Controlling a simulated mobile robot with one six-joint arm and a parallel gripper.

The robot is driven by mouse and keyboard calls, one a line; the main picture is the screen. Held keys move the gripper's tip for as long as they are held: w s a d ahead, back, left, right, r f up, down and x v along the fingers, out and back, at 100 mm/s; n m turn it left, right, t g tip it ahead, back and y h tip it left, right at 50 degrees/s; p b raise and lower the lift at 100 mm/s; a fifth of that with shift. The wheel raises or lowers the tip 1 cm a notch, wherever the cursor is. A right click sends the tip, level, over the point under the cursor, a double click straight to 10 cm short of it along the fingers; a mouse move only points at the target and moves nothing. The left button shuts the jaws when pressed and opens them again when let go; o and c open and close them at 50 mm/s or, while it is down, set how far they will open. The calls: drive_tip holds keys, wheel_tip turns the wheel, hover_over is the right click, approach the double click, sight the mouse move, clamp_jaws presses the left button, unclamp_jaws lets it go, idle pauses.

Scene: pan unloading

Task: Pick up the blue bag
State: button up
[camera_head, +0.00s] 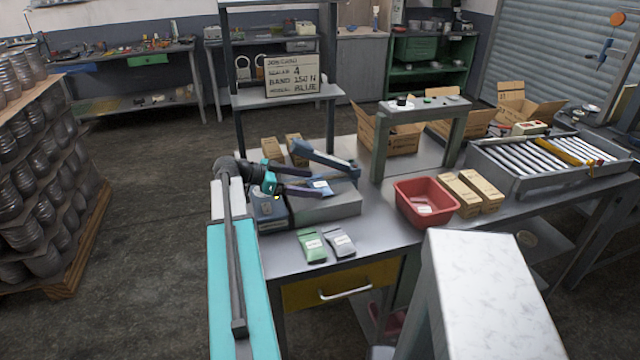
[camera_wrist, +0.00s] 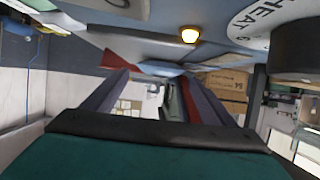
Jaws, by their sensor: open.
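The blue bag (camera_head: 320,186), with a white label, lies on a low grey machine (camera_head: 335,207) with a raised blue lever on the bench in the head view. My gripper (camera_head: 306,184) reaches in from the left, with its dark fingers beside the bag. In the wrist view the fingers (camera_wrist: 160,76) are spread apart. A pale blue shape (camera_wrist: 160,68), likely the bag, shows just beyond the fingertips. I cannot tell whether it lies between them. A green bag (camera_head: 312,246) and a grey bag (camera_head: 339,243) lie flat at the bench front.
A red bin (camera_head: 425,197) with a packet inside stands to the right, beside cardboard boxes (camera_head: 472,190). A roller conveyor (camera_head: 540,165) is farther right. A shelf frame with a job card (camera_head: 292,76) rises behind. A round dial (camera_wrist: 270,20) is close in the wrist view.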

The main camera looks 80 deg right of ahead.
sight(314, 185)
drive_tip(key=shift+p+x, duration=0.3)
drive_tip(key=shift+x, duration=0.9)
drive_tip(key=shift+c, duration=0.2)
drive_tip(key=c, duration=1.3)
drive_tip(key=shift+o, duration=0.2)
drive_tip(key=shift+r, duration=0.25)
drive_tip(key=shift+r+b, duration=1)
drive_tip(key=shift+r, duration=0.45)
drive_tip(key=w+a+r+b, duration=0.1)
drive_tip(key=a+b, duration=0.3)
drive_tip(key=a, duration=1.2)
drive_tip(key=shift+w+r, duration=0.3)
drive_tip(key=shift+w, duration=0.15)
